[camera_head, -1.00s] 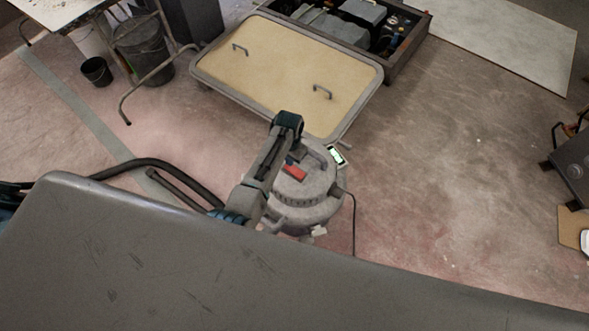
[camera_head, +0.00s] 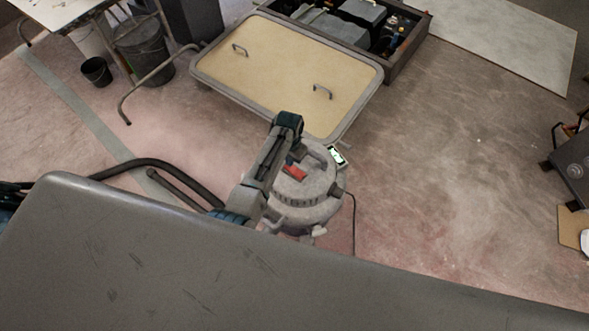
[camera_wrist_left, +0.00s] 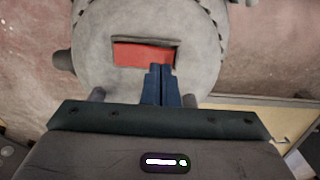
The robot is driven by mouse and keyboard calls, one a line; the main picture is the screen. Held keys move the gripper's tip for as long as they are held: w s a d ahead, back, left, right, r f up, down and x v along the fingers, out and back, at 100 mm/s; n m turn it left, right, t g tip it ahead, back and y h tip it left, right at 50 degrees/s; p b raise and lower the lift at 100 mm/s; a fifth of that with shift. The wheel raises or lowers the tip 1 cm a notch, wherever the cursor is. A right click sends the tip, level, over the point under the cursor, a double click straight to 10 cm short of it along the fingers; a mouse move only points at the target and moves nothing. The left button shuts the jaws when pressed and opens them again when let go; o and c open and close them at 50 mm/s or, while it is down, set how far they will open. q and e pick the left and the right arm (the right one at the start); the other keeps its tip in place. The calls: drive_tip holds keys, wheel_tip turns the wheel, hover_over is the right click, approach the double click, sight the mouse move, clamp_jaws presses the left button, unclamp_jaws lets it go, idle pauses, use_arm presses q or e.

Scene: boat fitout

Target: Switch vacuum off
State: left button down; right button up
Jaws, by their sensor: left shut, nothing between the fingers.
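The vacuum (camera_head: 318,200) is a round grey drum on the floor with a red rocker switch (camera_head: 296,173) in its lid. In the left wrist view the red switch (camera_wrist_left: 142,54) sits in a dark rectangular recess on the grey vacuum lid (camera_wrist_left: 100,85). My left gripper (camera_wrist_left: 160,70) is shut and empty, its blue fingertips at the lower right edge of the switch. I cannot tell whether they touch it. In the head view my left arm partly covers the vacuum and the left gripper (camera_head: 294,160) is just above the lid. My right gripper is not in view.
A tan hatch panel (camera_head: 280,75) with two handles lies behind the vacuum. An open box of equipment (camera_head: 412,55) stands beyond it. A black hose (camera_head: 150,163) and a thin cable (camera_head: 354,225) run near the vacuum.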

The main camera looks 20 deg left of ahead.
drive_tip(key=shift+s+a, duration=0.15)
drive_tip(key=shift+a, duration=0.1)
